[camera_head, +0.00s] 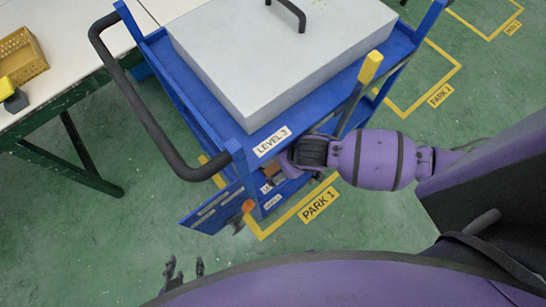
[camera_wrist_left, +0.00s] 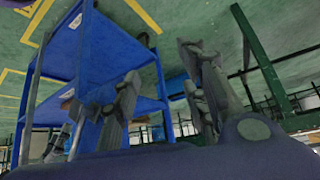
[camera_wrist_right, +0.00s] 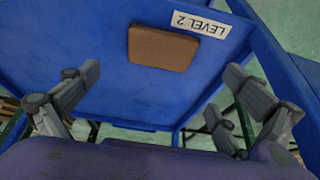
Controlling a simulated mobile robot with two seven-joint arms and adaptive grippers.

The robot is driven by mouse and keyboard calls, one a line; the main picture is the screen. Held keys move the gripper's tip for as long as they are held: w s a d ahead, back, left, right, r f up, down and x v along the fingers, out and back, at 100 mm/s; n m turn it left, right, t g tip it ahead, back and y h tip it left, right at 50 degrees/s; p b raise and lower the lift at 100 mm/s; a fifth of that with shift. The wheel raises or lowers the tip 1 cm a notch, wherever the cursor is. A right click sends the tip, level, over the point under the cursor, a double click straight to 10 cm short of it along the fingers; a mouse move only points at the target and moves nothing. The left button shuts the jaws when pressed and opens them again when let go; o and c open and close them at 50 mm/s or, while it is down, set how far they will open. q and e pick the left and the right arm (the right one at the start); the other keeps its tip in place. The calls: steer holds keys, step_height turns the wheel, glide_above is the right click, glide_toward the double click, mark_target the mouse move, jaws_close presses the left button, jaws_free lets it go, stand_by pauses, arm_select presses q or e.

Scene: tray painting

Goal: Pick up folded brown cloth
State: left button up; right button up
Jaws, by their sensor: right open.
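The folded brown cloth (camera_wrist_right: 163,48) lies flat on the blue shelf marked LEVEL 2 (camera_wrist_right: 120,95), near its label, in the right wrist view. My right gripper (camera_wrist_right: 160,74) is open and empty, with its two fingers spread on either side of the cloth and short of it. In the head view my right arm reaches in below the cart's top tray, which hides the right gripper's fingers. My left gripper (camera_head: 185,268) is over the floor at the lower left, its fingers apart and empty. Its fingers also show in the left wrist view (camera_wrist_left: 160,65).
The blue cart (camera_head: 215,130) carries a large grey lidded box (camera_head: 270,60) on its top level. A dark handle (camera_head: 150,115) curves out at its left. A white table (camera_head: 60,60) with a yellow basket (camera_head: 22,56) stands at the left. Green floor in front is clear.

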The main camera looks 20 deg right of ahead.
mark_target(271, 171)
steer(key=x, duration=0.2)
steer(key=shift+w+f, duration=0.1)
steer(key=shift+f, duration=0.25)
steer(key=shift+w+a+f, duration=0.1)
steer(key=shift+w+f, duration=0.15)
steer(key=shift+f, duration=0.25)
steer(key=b+x, duration=0.1)
steer(key=x, duration=0.2)
steer(key=shift+w+f, duration=0.1)
steer(key=shift+f, duration=0.2)
steer(key=shift+w+a+f, duration=0.15)
steer(key=shift+w+f, duration=0.05)
steer(key=shift+f, duration=0.25)
arm_select(q)
steer(key=shift+f, duration=0.6)
arm_select(e)
steer(key=c, duration=1)
